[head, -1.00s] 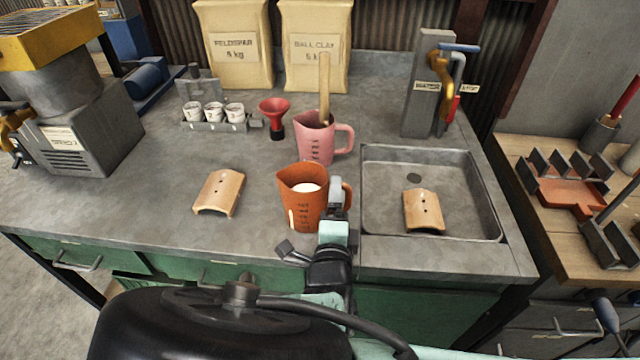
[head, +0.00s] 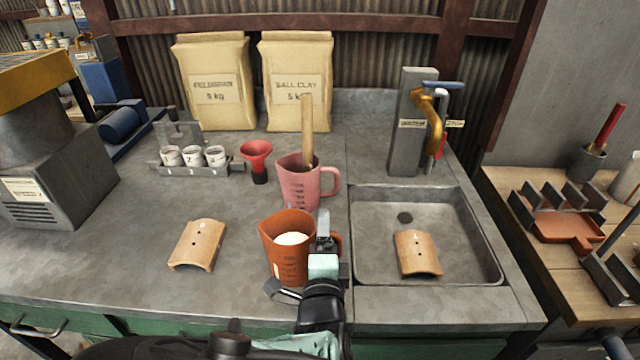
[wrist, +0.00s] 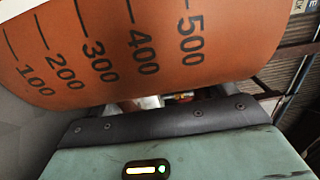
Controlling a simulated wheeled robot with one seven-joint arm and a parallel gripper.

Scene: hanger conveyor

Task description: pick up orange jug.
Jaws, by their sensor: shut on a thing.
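The orange jug (head: 283,262) stands upright at the front of the grey counter, left of the sink, with pale contents inside. Its handle side faces right. My gripper (head: 322,246) is at that right side, shut on the jug, with part of the handle showing behind it. In the wrist view the jug's wall (wrist: 150,45) fills the top, with dark marks from 100 to 500. The fingertips and the exact grip are hidden there. I cannot tell whether the jug's base touches the counter.
A pink jug (head: 297,186) with a wooden stick stands close behind. A curved tile (head: 198,246) lies to the left; another (head: 417,254) lies in the sink (head: 475,272). A red funnel (head: 257,150), small cups (head: 193,157) and two paper bags (head: 212,85) are farther back.

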